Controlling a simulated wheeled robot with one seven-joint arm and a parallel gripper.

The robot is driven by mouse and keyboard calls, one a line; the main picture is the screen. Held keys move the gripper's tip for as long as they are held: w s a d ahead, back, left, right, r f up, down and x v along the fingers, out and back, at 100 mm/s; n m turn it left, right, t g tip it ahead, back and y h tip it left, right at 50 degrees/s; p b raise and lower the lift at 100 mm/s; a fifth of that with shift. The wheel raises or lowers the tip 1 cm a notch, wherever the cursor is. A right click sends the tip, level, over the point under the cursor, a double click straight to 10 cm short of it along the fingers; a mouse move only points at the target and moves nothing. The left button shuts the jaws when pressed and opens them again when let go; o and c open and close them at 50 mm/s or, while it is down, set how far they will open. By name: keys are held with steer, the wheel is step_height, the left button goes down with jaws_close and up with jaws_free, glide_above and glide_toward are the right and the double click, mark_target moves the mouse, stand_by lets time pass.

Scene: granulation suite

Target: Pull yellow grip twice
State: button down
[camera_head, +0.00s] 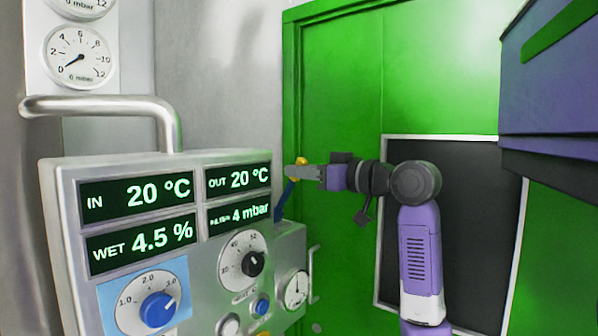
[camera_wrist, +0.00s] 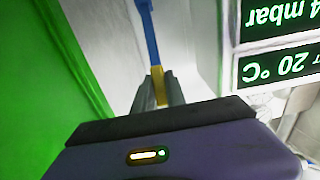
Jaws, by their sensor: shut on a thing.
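The yellow grip (camera_head: 301,161) shows at my gripper's tip in the head view, just right of the control panel's upper right corner. In the wrist view the yellow grip (camera_wrist: 158,84) sits between my two fingers, with a blue bar (camera_wrist: 149,32) running away from it. My gripper (camera_head: 297,170) is shut on the yellow grip; it also shows in the wrist view (camera_wrist: 159,92). The fingers hide part of the grip. In the head view the blue bar (camera_head: 285,196) slopes down and left from the grip, behind the panel edge.
A metal control panel (camera_head: 140,165) with green readouts and knobs stands close at the left, under a pipe handle (camera_head: 110,105). A green door (camera_head: 350,90) with a dark window stands behind my arm. A small gauge box (camera_head: 290,265) sits below the grip.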

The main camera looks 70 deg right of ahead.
mark_target(298, 181)
steer(key=shift+s+a+f+b, duration=0.15)
steer(key=shift+s+f+b, duration=0.15)
steer(key=shift+s+f, duration=0.3)
steer(key=shift+s+a+f+b, duration=0.15)
steer(key=shift+s+f+b, duration=0.1)
steer(key=shift+s+f, duration=0.3)
steer(key=shift+r, duration=0.15)
steer(key=shift+s, duration=0.1)
steer(key=shift+s+a+f+b, duration=0.2)
steer(key=shift+s+f+b, duration=0.6)
steer(key=shift+f, duration=0.3)
steer(key=shift+s+a+f+b, duration=0.1)
steer(key=shift+s+f+b, duration=0.2)
steer(key=shift+f+b, duration=0.25)
steer(key=shift+s+f+b, duration=0.25)
steer(key=shift+f+b, duration=0.05)
steer(key=shift+f, duration=0.4)
steer(key=c, duration=1)
jaws_free()
steer(key=shift+r, duration=0.15)
